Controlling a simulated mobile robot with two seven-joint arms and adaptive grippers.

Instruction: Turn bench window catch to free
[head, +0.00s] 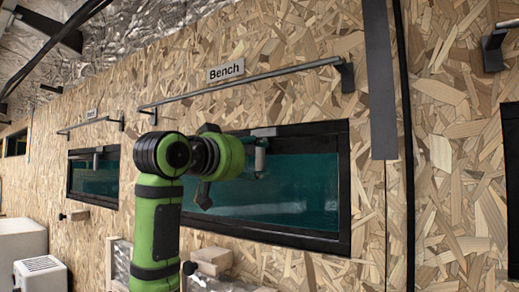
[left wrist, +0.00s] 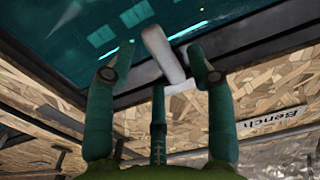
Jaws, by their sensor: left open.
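The bench window (head: 300,190) has a black frame and teal glass, below the "Bench" sign (head: 225,72). Its pale catch (head: 260,157) is at the top of the frame, with the lever hanging down over the glass. In the left wrist view, which is upside down, the catch lever (left wrist: 163,52) reaches from its mount on the frame onto the glass. My left gripper (head: 222,160) is at the window. It is open in the left wrist view (left wrist: 160,68), with its fingers spread on both sides of the lever. I cannot tell whether any finger touches it. My right gripper is out of view.
A dark rail (head: 240,84) runs along the chipboard wall above the window. A dark vertical strip (head: 380,80) is to the right. Another window (head: 95,180) is further left. White boxes (head: 40,272) and a wooden block (head: 212,260) are low down.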

